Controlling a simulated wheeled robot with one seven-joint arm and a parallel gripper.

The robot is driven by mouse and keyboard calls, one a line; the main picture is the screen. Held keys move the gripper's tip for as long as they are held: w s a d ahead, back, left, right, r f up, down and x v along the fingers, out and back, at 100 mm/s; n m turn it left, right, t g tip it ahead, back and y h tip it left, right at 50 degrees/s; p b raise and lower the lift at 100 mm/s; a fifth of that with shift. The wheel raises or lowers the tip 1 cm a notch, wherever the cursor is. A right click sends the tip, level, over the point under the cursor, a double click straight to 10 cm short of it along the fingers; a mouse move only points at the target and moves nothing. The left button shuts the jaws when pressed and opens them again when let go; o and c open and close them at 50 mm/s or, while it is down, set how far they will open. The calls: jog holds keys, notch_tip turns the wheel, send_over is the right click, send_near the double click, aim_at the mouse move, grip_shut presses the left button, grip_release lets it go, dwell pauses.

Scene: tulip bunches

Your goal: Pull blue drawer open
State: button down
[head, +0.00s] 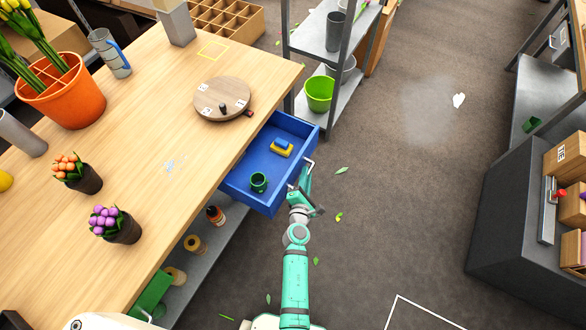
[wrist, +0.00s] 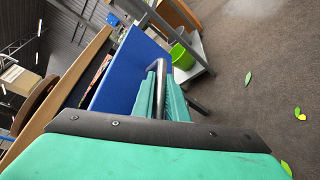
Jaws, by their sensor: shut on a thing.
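The blue drawer (head: 240,178) stands pulled out from under the wooden table, with its inside in view. A green mug (head: 259,182) and a sponge, blue over yellow (head: 282,147), lie in it. My gripper (head: 304,180) is at the drawer's front, at its handle (head: 309,164). In the wrist view the drawer's blue front (wrist: 128,72) is straight ahead, and my gripper's fingers (wrist: 161,88) are shut on the handle bar. The fingers hide part of the handle.
The wooden table (head: 150,130) carries a round board (head: 222,99), an orange pot (head: 66,95) and small flower pots. A grey shelf with a lime bucket (head: 319,93) stands beyond the drawer.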

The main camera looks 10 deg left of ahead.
jog(key=shift+s+d+f, duration=0.1)
jog(key=shift+s+d, duration=0.15)
jog(key=shift+d, duration=0.45)
jog(key=shift+s+d, duration=0.25)
jog(key=shift+d, duration=0.45)
jog(key=c, duration=1.8)
grip_release()
jog(key=shift+w, duration=0.1)
jog(key=shift+o, duration=0.2)
jog(key=shift+d, duration=0.1)
jog(key=v, duration=1)
jog(key=shift+s, duration=0.4)
jog(key=shift+s, duration=0.1)
jog(key=s+d+r+m, duration=0.1)
jog(key=s+r+m, duration=0.4)
jog(key=s, duration=0.4)
jog(key=s+d+r+m, duration=0.1)
jog(key=s+r+m, duration=0.1)
jog(key=s+m, duration=0.55)
jog(key=s+d+r+m+h, duration=0.1)
jog(key=s+r+m, duration=0.9)
jog(key=r+m, duration=0.2)
jog(key=shift+s+d+r+m, duration=0.25)
jog(key=shift+s+r+m, duration=0.1)
jog(key=shift+r, duration=0.4)
